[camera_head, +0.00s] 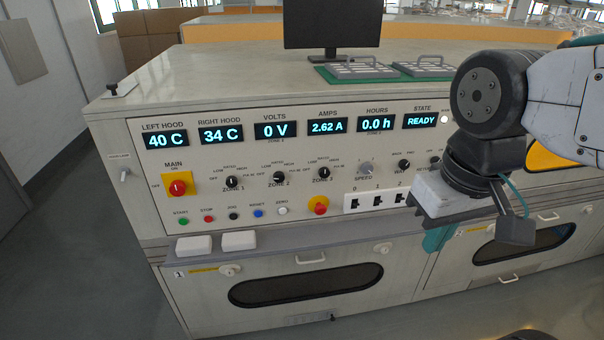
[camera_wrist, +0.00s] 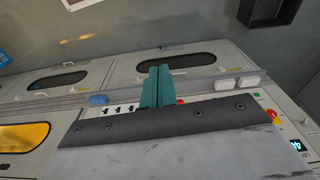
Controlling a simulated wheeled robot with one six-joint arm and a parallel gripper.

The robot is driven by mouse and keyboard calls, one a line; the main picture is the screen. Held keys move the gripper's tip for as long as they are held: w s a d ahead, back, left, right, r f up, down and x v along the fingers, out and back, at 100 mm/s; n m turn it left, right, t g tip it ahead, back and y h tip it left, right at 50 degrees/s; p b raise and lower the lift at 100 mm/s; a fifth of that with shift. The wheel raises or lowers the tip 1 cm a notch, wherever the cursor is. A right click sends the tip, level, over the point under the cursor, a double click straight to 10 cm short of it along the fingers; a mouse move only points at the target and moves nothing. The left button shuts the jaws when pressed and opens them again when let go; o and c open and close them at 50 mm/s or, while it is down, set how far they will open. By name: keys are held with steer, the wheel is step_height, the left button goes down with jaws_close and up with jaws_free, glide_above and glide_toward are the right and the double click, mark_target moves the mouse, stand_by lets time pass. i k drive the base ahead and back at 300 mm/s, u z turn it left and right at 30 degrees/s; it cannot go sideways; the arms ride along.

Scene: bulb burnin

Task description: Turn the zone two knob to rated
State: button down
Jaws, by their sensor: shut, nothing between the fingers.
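The zone two knob (camera_head: 279,177) is a small black dial in the middle of three zone knobs on the control panel (camera_head: 150,148). Position marks, including low, rated and high, are printed around it; its pointer is too small to read. My gripper (camera_head: 436,240) is in front of the panel's right part, lower than the knob and well to its right, apart from it. In the wrist view its teal fingers (camera_wrist: 157,86) are together with nothing between them. The zone two knob is not visible in the wrist view, where my gripper's body covers much of the panel.
The zone one knob (camera_head: 232,182) and zone three knob (camera_head: 323,173) flank it closely. A red main switch (camera_head: 177,188), a red stop button (camera_head: 319,205) and toggle switches (camera_head: 376,200) are nearby. Two white blocks (camera_head: 238,240) lie on the ledge. The state display (camera_head: 420,121) reads READY.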

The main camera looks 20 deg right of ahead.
mark_target(278, 176)
steer(key=z, duration=2.55)
steer(key=k, duration=0.9)
steer(key=u, duration=1.3)
steer(key=i, duration=0.5)
steer(key=u, duration=0.05)
